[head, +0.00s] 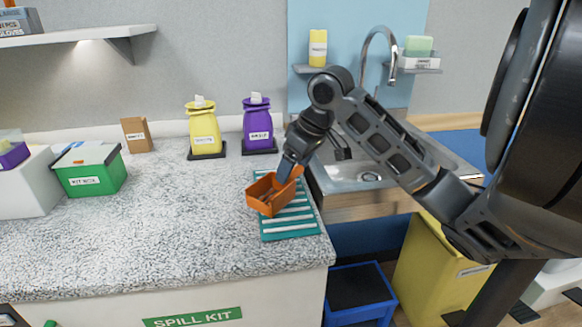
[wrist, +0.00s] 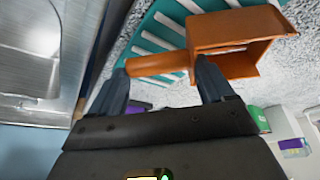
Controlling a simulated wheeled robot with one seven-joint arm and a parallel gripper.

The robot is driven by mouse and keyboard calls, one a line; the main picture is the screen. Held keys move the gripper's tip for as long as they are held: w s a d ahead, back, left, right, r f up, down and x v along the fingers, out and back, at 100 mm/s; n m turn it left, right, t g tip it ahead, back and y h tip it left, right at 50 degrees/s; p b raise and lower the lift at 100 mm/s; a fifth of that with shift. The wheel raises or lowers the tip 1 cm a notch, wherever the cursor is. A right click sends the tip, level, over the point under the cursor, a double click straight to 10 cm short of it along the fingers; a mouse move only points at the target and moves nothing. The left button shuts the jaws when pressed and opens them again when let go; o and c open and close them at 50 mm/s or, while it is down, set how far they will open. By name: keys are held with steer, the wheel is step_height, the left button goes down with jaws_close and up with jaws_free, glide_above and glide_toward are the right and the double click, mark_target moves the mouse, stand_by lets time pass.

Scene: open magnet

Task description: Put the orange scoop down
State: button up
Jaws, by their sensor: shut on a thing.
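The orange scoop (head: 266,195) has a box-shaped open bowl and a short round handle. My gripper (head: 289,168) is shut on the scoop's handle. In the head view the scoop is over the teal striped mat (head: 289,222) at the counter's right end, beside the sink. In the wrist view the scoop (wrist: 232,45) spans the top, its handle between the two fingers of my gripper (wrist: 165,75). The striped mat (wrist: 160,32) shows behind it. I cannot tell whether the scoop touches the mat.
The sink (head: 350,172) lies right of the mat. A green box (head: 90,170) is at the left. The speckled counter (head: 170,225) between is clear.

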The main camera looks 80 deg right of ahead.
steer(key=shift+f, duration=0.1)
steer(key=o, duration=1)
steer(key=shift+o, duration=0.2)
steer(key=p+v, duration=0.1)
steer(key=v, duration=1.1)
